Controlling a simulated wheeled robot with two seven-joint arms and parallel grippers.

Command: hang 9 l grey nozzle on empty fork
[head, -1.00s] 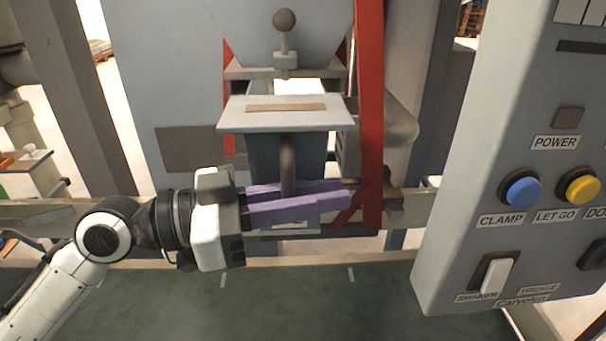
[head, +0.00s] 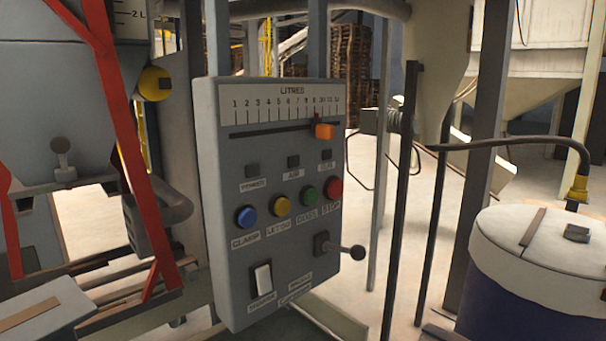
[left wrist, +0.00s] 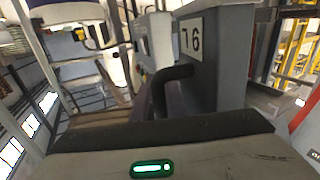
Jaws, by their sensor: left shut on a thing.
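The grey nozzle (left wrist: 215,70) fills the upper middle of the left wrist view. It is a grey box whose label reads upside down there as 9 L, with a dark bent handle (left wrist: 176,75). My left gripper (left wrist: 160,102) is shut on this handle; its fingers are mostly hidden behind the wrist housing. In the head view only the nozzle's pale top flange (head: 48,311) with a brown strip shows, cut off at the lower left, apart from the machine's spout. My right gripper is not in view. I cannot make out an empty fork.
A grey control panel (head: 220,270) with coloured buttons, an orange slider (head: 324,131) and a ball-ended lever (head: 350,252) stands mid-view. Red frame bars (head: 125,150) and the machine's ball lever (head: 62,146) are left.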

